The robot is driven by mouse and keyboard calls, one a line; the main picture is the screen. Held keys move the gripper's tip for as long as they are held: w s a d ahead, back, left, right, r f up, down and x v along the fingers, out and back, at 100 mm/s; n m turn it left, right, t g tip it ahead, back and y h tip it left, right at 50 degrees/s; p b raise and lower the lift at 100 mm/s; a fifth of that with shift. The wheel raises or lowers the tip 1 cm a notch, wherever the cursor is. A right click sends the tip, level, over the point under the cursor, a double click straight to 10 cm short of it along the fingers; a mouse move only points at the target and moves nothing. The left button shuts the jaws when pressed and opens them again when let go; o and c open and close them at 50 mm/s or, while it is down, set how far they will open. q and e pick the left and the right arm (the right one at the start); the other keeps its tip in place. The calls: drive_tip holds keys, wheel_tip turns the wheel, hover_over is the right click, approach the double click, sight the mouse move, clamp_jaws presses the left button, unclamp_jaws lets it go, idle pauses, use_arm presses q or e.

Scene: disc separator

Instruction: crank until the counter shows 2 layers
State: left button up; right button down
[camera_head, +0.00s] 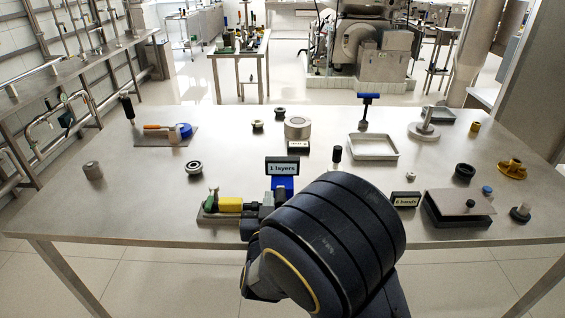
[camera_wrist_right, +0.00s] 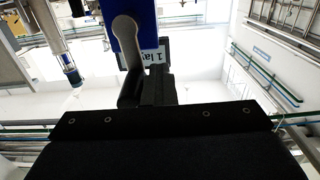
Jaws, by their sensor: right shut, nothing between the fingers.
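The counter (camera_head: 282,168) reads "1 layers" and stands on a blue block (camera_head: 284,184) near the front middle of the table. In the right wrist view the blue block (camera_wrist_right: 140,20) and part of the counter (camera_wrist_right: 157,57) show behind a grey crank-like arm (camera_wrist_right: 126,35). My right gripper (camera_wrist_right: 150,82) is shut and empty, close to that grey arm; whether they touch I cannot tell. In the head view my right gripper (camera_head: 266,204) is beside the blue block, partly covered by my arm. My left gripper is out of view.
A yellow-and-grey fixture (camera_head: 229,204) lies left of the gripper. An upright black handle (camera_head: 337,154) stands behind my arm, its base hidden. The front left of the table (camera_head: 130,215) is clear.

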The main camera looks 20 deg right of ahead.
drive_tip(key=shift+s+d+r, duration=0.2)
drive_tip(key=shift+d+r, duration=0.15)
drive_tip(key=shift+d, duration=0.4)
drive_tip(key=s+d+f+b, duration=0.1)
drive_tip(key=d+f+b, duration=0.4)
drive_tip(key=f+b, duration=0.4)
drive_tip(key=shift+s+d, duration=0.15)
drive_tip(key=shift+s, duration=0.15)
drive_tip(key=shift+d, duration=0.1)
drive_tip(key=shift+s+d+r, duration=0.2)
drive_tip(key=shift+d+r, duration=0.1)
drive_tip(key=shift+d, duration=0.35)
idle(0.5)
